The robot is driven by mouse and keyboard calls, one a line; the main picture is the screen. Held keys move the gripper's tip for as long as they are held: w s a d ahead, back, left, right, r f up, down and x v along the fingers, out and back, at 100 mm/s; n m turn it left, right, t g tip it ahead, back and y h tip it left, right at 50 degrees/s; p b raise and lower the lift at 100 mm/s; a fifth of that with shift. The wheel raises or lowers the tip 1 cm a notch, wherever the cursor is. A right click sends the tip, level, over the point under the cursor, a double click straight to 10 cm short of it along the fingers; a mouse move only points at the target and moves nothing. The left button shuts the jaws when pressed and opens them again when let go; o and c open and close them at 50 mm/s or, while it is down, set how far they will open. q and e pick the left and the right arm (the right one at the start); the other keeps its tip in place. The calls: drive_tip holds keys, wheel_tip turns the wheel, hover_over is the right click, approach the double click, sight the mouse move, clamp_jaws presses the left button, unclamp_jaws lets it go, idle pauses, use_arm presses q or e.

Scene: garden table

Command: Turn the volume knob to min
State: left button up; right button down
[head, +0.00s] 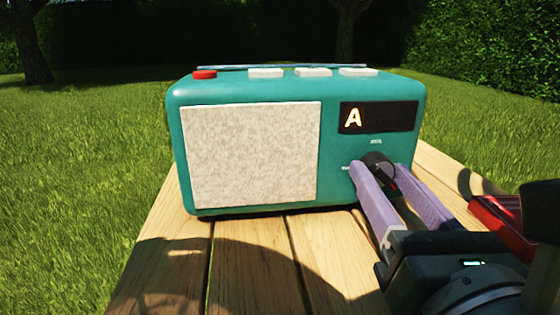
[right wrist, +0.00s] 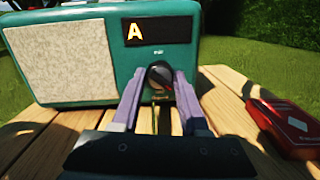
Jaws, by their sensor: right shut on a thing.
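A teal radio (head: 250,90) stands on the wooden table, with a pale speaker panel on its left and a dark display showing a lit "A" at its upper right. The dark round volume knob (head: 377,160) sits below the display; it also shows in the right wrist view (right wrist: 160,75), with a red-orange mark on it. My right gripper (head: 378,172) has its two purple fingers on either side of the knob and is shut on it. The fingers hide part of the knob and its lower label. My left gripper is not in view.
A red object (right wrist: 290,122) lies on the table right of my right gripper, partly hidden by my arm in the head view. A red button (head: 204,74) and several white buttons (head: 314,72) are on the radio's top. The wooden table (head: 255,260) is clear in front of the speaker.

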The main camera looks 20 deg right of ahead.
drive_tip(key=n+p, duration=0.1)
drive_tip(key=n, duration=0.2)
drive_tip(key=n+p, duration=0.1)
drive_tip(key=n, duration=0.2)
drive_tip(key=shift+r+t+y+p, duration=0.15)
drive_tip(key=shift+t+y+p, duration=0.2)
drive_tip(key=shift+t+y, duration=0.05)
drive_tip(key=n+y+p, duration=0.1)
drive_tip(key=n+p, duration=0.3)
drive_tip(key=n, duration=0.3)
drive_tip(key=shift+d, duration=0.1)
drive_tip(key=n+p, duration=0.2)
drive_tip(key=n, duration=0.2)
drive_tip(key=shift+y, duration=0.4)
drive_tip(key=n+p, duration=0.2)
drive_tip(key=n, duration=0.2)
drive_tip(key=shift+y+p, duration=0.3)
drive_tip(key=shift+p, duration=0.1)
drive_tip(key=n+p, duration=0.2)
drive_tip(key=n, duration=0.2)
drive_tip(key=shift+g, duration=0.3)
drive_tip(key=shift+f+n+p, duration=0.2)
drive_tip(key=shift+n+p, duration=0.2)
drive_tip(key=shift+n, duration=0.5)
drive_tip(key=shift+f, duration=0.1)
